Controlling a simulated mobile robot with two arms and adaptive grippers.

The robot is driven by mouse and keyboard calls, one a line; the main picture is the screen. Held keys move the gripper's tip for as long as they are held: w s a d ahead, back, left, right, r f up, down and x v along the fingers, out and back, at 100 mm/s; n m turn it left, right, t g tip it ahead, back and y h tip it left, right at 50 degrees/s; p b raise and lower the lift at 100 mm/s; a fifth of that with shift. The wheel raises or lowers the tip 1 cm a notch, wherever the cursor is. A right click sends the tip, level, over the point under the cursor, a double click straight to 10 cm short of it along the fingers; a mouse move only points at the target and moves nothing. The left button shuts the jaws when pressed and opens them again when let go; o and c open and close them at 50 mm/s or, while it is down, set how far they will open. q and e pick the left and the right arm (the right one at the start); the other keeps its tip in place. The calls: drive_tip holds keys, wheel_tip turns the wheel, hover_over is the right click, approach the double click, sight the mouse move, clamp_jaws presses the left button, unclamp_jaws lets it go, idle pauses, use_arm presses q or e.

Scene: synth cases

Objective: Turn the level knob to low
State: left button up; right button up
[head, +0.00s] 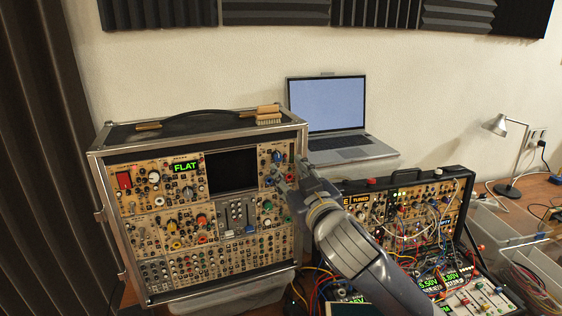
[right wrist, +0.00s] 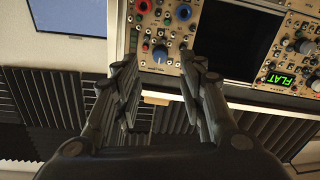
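A large blue knob (right wrist: 160,54) sits on the tan panel of the tall synth case (head: 203,262), close to the black screen (head: 232,171). It also shows in the head view (head: 277,156) near the panel's upper right. The label by it is too small to read, so I cannot confirm that it is the level knob. My right gripper (right wrist: 160,72) is open and empty, its fingers apart to either side of the knob in the right wrist view. It also shows in the head view (head: 290,172), in front of the panel, hiding part of it. My left gripper is out of view.
A green display (head: 185,166) reads FLAT. A laptop (head: 337,118) stands behind. A second, patched synth case (head: 455,175) and a lamp (head: 508,130) are at the right. Loose cables hang below my right arm.

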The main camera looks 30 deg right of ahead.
sight(279, 159)
drive_tip(key=w, duration=0.2)
drive_tip(key=w+p, duration=0.1)
drive_tip(key=w, duration=0.2)
drive_tip(key=shift+w+d, duration=0.35)
drive_tip(key=shift+d, duration=0.05)
drive_tip(key=shift+w+p, duration=0.3)
drive_tip(key=shift+c, duration=0.2)
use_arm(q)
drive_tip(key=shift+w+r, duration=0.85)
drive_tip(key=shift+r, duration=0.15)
use_arm(e)
clamp_jaws()
